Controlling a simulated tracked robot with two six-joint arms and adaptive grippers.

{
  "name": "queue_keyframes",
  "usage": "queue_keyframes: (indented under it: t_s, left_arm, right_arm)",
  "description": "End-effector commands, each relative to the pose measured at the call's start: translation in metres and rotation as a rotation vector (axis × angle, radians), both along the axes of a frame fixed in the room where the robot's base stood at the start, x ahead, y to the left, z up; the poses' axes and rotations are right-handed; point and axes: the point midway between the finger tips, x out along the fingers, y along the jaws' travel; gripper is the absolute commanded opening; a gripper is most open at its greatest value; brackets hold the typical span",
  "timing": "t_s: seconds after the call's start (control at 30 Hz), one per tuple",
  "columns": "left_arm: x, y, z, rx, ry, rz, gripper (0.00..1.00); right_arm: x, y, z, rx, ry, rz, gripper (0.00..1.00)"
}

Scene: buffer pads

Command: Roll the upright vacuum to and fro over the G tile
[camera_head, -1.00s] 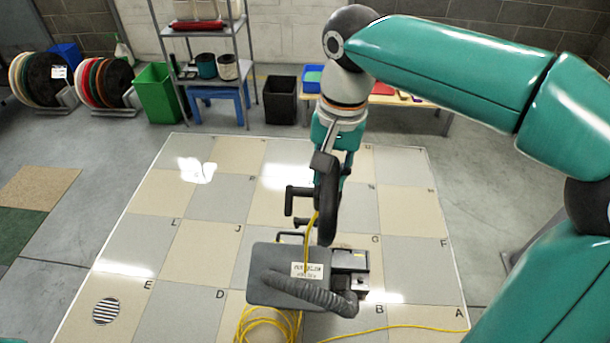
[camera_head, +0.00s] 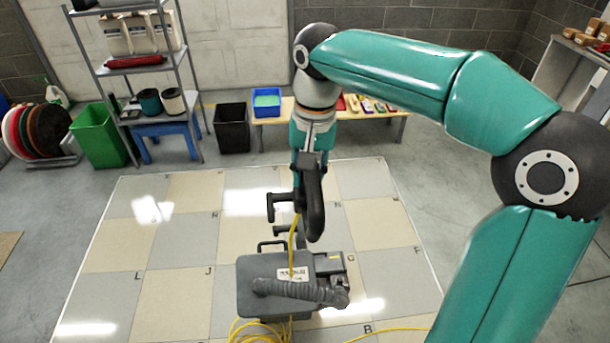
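The upright vacuum has a dark grey body (camera_head: 262,275) with a ribbed hose, a label and a dark floor head (camera_head: 330,275) at its right. Its black loop handle (camera_head: 313,205) rises toward my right gripper (camera_head: 308,158). That gripper appears closed around the top of the handle, though its fingertips are largely hidden. The beige G tile (camera_head: 350,261) shows its letter just beyond the head's right side; the vacuum covers much of that tile. My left gripper is not in view.
A yellow cord (camera_head: 262,332) lies coiled at the vacuum's near side and trails right. The chequered floor beyond is clear. A shelf rack (camera_head: 150,75), green bin (camera_head: 97,135), black bin (camera_head: 232,128) and low bench (camera_head: 345,112) stand at the back.

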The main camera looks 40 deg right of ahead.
Motion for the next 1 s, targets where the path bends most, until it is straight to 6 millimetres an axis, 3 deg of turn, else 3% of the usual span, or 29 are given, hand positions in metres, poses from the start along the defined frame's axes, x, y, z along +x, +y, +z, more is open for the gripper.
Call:
queue_keyframes:
  t_s: [0.3, 0.33, 0.47, 0.83, 1.0]
  left_arm:
    - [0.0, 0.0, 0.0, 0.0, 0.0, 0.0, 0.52]
    - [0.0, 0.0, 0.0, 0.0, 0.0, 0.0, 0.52]
    - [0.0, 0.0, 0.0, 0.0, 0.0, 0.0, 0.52]
    - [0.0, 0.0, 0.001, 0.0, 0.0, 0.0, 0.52]
    - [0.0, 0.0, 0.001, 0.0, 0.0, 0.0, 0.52]
  right_arm:
    - [0.004, -0.003, 0.003, -0.007, -0.021, -0.002, 0.0]
    - [0.004, -0.003, 0.003, -0.007, -0.021, -0.002, 0.3]
    - [0.003, -0.003, 0.003, -0.006, -0.016, -0.003, 0.51]
    - [0.001, -0.003, 0.004, -0.003, -0.01, -0.005, 0.52]
    - [0.001, -0.004, 0.02, -0.002, -0.012, -0.006, 0.52]
